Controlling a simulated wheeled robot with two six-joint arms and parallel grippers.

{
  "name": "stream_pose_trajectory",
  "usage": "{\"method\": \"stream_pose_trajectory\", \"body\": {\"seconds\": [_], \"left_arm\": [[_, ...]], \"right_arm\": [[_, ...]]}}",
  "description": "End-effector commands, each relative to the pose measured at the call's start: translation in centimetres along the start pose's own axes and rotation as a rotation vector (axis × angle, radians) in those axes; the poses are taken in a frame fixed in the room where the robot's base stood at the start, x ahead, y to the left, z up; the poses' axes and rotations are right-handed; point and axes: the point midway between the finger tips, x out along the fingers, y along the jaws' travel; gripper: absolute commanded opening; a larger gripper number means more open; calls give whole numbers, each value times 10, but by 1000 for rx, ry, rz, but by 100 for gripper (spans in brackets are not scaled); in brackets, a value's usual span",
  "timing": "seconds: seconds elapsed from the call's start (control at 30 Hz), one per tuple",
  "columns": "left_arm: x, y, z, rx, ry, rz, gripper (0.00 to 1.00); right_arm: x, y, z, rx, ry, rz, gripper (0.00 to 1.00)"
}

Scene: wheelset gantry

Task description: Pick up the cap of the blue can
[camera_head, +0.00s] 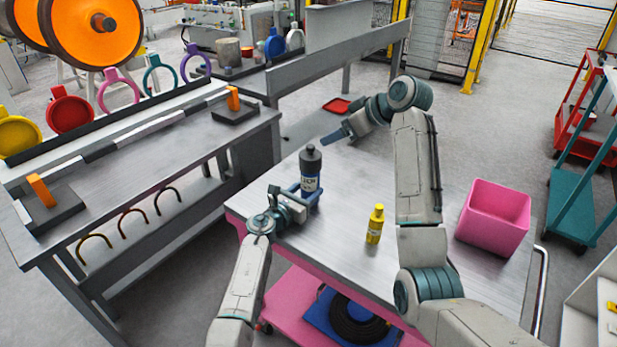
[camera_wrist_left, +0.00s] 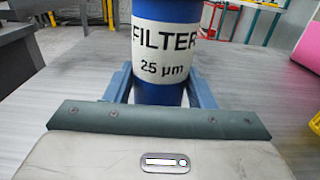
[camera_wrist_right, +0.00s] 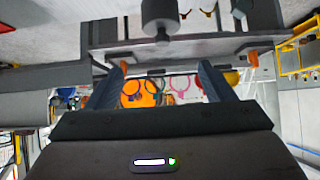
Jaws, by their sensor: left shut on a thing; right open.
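The blue can (camera_head: 309,184) stands upright on the table (camera_head: 345,255). Its dark grey cap (camera_head: 310,158), with a small knob on top, is on the can. My left gripper (camera_head: 303,194) is shut around the can's body, below the cap. The left wrist view shows the can (camera_wrist_left: 160,90) between the two fingers, its label reading FILTER 25 µm; the cap is out of frame there. My right gripper (camera_head: 328,138) is open and empty, just behind and right of the cap. In the upside-down right wrist view the cap (camera_wrist_right: 160,14) shows at the top, outside the fingers.
A yellow bottle (camera_head: 375,224) stands on the table right of the can. A pink bin (camera_head: 494,218) is at the right end. A workbench (camera_head: 130,165) with orange blocks lies to the left. A red tray (camera_head: 337,105) is beyond the right gripper.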

Motion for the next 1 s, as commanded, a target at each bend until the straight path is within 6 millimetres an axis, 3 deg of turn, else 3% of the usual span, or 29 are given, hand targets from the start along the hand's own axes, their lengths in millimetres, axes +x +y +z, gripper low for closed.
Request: {"method": "stream_pose_trajectory", "body": {"seconds": [0.3,0.6,0.77,1.0], "left_arm": [[0,0,0,0,0,0,20],[0,0,0,0,0,0,20],[0,0,0,0,0,0,20],[0,0,0,0,0,0,20]], "right_arm": [[31,7,-36,11,-310,-10,84],[37,-3,-54,-4,-556,0,84],[46,-5,-48,-5,-593,1,84],[80,-5,-25,-5,-592,1,84]]}}
